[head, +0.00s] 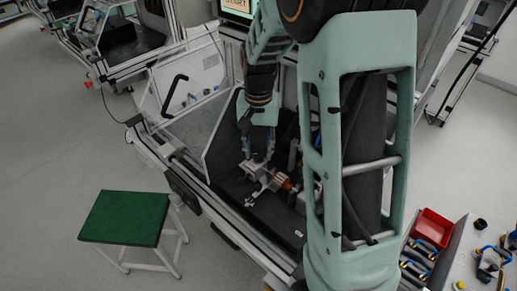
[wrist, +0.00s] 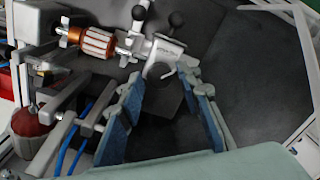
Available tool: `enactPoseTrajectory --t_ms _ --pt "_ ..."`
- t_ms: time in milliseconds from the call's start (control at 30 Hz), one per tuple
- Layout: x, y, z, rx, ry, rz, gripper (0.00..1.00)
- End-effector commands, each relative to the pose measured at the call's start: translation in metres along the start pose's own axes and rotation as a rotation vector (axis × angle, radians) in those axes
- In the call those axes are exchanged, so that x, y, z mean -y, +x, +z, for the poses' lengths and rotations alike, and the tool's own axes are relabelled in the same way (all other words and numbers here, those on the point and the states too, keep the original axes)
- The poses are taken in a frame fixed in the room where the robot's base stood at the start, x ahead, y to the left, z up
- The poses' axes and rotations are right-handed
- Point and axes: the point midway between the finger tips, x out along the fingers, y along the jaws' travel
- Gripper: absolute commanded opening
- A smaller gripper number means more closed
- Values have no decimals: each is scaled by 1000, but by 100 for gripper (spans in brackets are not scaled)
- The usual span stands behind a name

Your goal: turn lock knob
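A grey metal clamp block (wrist: 160,50) stands at the top middle of the wrist view, with a rounded opening in its side. In the head view my gripper (head: 258,153) is above the fixture; contact is unclear.
The fixture sits on a dark worktop in a framed bench (head: 220,205). Blue tubes (wrist: 75,140) and metal brackets crowd the left of the wrist view. The dark surface (wrist: 255,70) to the right is clear. A green stool (head: 125,217) stands outside; a red bin (head: 433,228) is at right.

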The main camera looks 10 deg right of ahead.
Motion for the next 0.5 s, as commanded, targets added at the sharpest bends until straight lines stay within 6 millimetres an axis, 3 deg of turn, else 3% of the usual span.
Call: enactPoseTrajectory --t_ms 33,267,500 --pt "0 0 0 0 0 0 24" --pt "0 0 0 0 0 0 0" --pt "0 0 0 0 -18 0 0"
